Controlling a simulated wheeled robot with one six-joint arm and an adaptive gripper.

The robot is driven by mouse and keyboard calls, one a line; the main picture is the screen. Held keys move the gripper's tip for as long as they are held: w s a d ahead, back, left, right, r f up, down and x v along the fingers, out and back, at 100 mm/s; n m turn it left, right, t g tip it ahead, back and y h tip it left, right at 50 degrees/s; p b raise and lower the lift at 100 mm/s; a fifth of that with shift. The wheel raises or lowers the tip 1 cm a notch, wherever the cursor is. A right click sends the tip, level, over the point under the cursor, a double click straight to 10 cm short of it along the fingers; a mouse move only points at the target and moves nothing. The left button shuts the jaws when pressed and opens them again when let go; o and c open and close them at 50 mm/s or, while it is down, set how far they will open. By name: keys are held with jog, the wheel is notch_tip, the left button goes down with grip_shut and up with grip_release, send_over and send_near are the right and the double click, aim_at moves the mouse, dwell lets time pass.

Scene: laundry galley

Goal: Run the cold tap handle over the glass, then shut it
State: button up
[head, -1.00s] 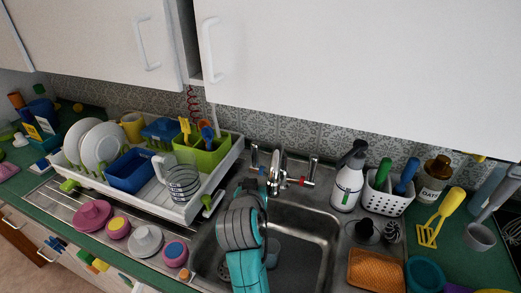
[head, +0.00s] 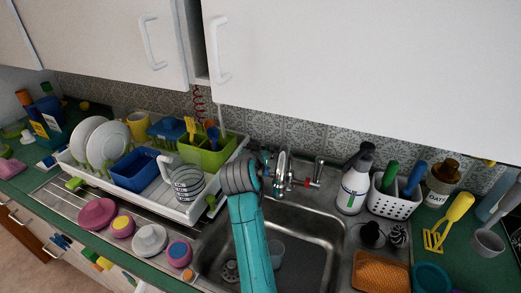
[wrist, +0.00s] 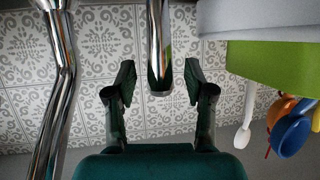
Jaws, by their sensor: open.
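The chrome tap (head: 283,168) stands at the back of the sink. Its right handle (head: 318,172) carries a red mark. The left, cold handle is mostly hidden behind my arm in the head view. In the wrist view a chrome lever, seemingly the cold tap handle (wrist: 158,45), lies between the two dark fingers of my gripper (wrist: 159,80). The fingers are open, one on each side, with visible gaps. The tap body (wrist: 62,90) shows at the left there.
A white dish rack (head: 185,214) with plates, a blue tub and a green caddy (head: 212,158) stands left of the sink. A spray bottle (head: 353,185) and a white basket (head: 392,207) stand to the right. White cupboards (head: 350,70) hang above the back wall.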

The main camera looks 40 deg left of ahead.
jog(key=shift+x, duration=0.85)
grip_shut()
